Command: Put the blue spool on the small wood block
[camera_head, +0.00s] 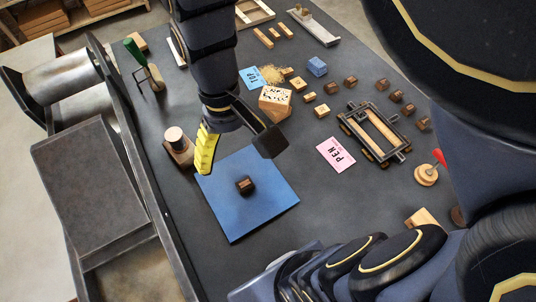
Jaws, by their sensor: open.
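A small blue object (317,66) stands at the back right of the table, blocky in outline. I cannot tell whether it is the spool, and no other clear blue spool shows. A small dark brown wood block (246,185) lies on a flat blue sheet (268,208). My gripper (238,161) is open, with its yellow finger on the left and its dark finger on the right. It appears above the far part of the blue sheet, with the block just nearer the camera. Nothing shows between the fingers. Several other small wood blocks make the task's block uncertain.
A wooden block with a pale cylinder (175,137) stands left of my gripper. A lettered wood cube (275,100) stands behind it. A dark press frame (374,132), a pink card (336,154) and several small blocks are at right.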

